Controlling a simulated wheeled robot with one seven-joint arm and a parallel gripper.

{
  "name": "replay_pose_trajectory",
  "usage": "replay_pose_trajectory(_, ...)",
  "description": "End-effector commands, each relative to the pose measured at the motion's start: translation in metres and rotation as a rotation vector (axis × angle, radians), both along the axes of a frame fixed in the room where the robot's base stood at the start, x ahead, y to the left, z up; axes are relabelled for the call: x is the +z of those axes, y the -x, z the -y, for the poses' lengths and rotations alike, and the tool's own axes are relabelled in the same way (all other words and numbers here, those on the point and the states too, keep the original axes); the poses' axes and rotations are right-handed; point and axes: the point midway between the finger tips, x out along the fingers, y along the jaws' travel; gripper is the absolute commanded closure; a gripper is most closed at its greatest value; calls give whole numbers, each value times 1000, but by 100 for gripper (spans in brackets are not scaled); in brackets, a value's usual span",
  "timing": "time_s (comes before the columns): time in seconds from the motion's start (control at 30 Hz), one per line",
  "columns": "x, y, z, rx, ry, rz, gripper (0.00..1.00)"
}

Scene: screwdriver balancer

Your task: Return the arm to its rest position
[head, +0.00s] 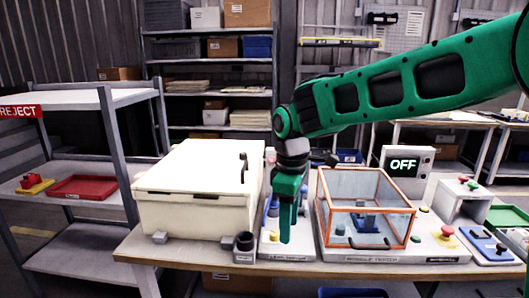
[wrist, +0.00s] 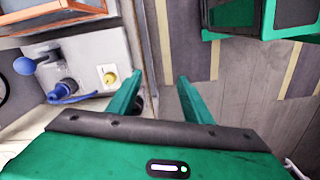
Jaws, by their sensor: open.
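My green arm reaches in from the right in the head view and bends down at the middle of the bench. My gripper (head: 287,222) hangs above the front of the bench, over a blue-and-grey fixture (head: 268,240) between the white box and the clear case. In the wrist view the two green fingers of my gripper (wrist: 160,95) stand apart with nothing between them. Below them show the bench edge and the floor. The fixture with a blue knob (wrist: 25,66) and a brass fitting (wrist: 109,76) lies to the left of the fingers.
A large white lidded box (head: 190,205) stands left of my gripper. An orange-framed clear case (head: 365,207) stands close on its right. A display reading OFF (head: 403,164) is behind it. A reject shelf (head: 75,98) with a red tray (head: 83,187) is at far left.

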Motion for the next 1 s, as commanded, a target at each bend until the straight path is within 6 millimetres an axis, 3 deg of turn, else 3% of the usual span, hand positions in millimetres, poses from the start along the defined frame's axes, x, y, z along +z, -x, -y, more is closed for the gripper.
replay_pose_trajectory(0.37,7,16,103,-339,13,10,54)
replay_pose_trajectory(0.53,8,45,177,-606,17,14,54)
replay_pose_trajectory(0.7,0,109,266,-1005,15,13,54)
replay_pose_trajectory(0.8,-9,154,304,-1237,10,9,54)
replay_pose_trajectory(1.0,-31,231,343,-1607,-4,-3,54)
